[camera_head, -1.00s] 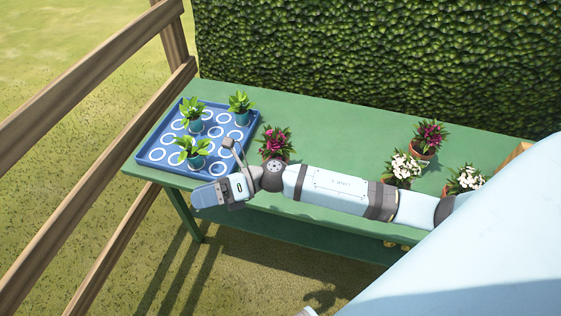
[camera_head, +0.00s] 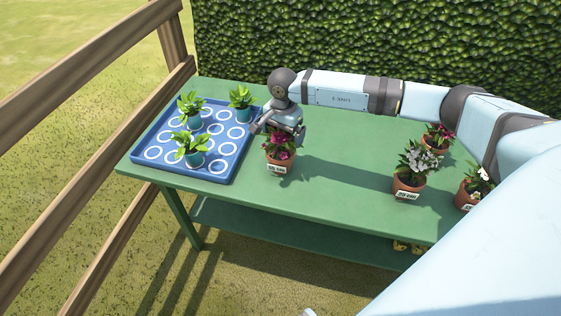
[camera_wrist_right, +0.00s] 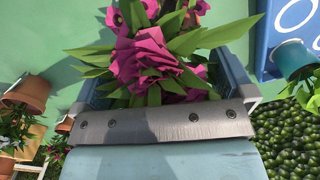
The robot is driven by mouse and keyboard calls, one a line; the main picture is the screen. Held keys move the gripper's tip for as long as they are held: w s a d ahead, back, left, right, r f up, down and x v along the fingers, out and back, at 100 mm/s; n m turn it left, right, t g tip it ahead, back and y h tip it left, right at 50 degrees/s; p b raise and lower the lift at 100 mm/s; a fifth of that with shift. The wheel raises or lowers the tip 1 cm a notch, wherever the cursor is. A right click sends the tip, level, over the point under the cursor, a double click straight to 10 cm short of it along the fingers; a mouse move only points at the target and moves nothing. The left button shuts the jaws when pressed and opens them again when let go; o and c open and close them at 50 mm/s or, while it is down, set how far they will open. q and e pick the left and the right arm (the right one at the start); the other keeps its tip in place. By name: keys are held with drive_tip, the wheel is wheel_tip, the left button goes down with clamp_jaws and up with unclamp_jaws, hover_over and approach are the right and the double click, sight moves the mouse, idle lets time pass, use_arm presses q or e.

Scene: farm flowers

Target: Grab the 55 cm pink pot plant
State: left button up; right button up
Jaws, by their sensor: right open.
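A pink-flowered plant in a terracotta pot (camera_head: 280,160) stands upright on the green table, just right of the blue tray. Its white label is too small to read. My right gripper (camera_head: 277,128) is open, over and just behind this plant in the head view. In the right wrist view the pink flowers (camera_wrist_right: 155,62) fill the space between my open fingers (camera_wrist_right: 165,85); the pot below is mostly hidden. A second pink-flowered plant (camera_head: 438,137) stands at the right of the table, also in a terracotta pot. My left gripper is not in view.
The blue tray (camera_head: 227,172) with white rings holds 3 green plants in teal pots. Two white-flowered pots (camera_head: 408,187) (camera_head: 468,196) stand at the right. The table middle (camera_head: 335,165) is clear. A hedge (camera_head: 380,45) rises behind, a wooden fence (camera_head: 75,80) at the left.

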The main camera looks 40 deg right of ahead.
sight(281, 155)
wheel_tip(281, 155, down, 3)
drive_tip(key=shift+f, duration=0.1)
drive_tip(key=f, duration=0.2)
drive_tip(key=a+f, duration=0.1)
drive_tip(key=f, duration=0.1)
drive_tip(key=shift+s+f, duration=0.15)
drive_tip(key=shift+f, duration=0.45)
drive_tip(key=shift+d, duration=0.1)
drive_tip(key=c, duration=0.9)
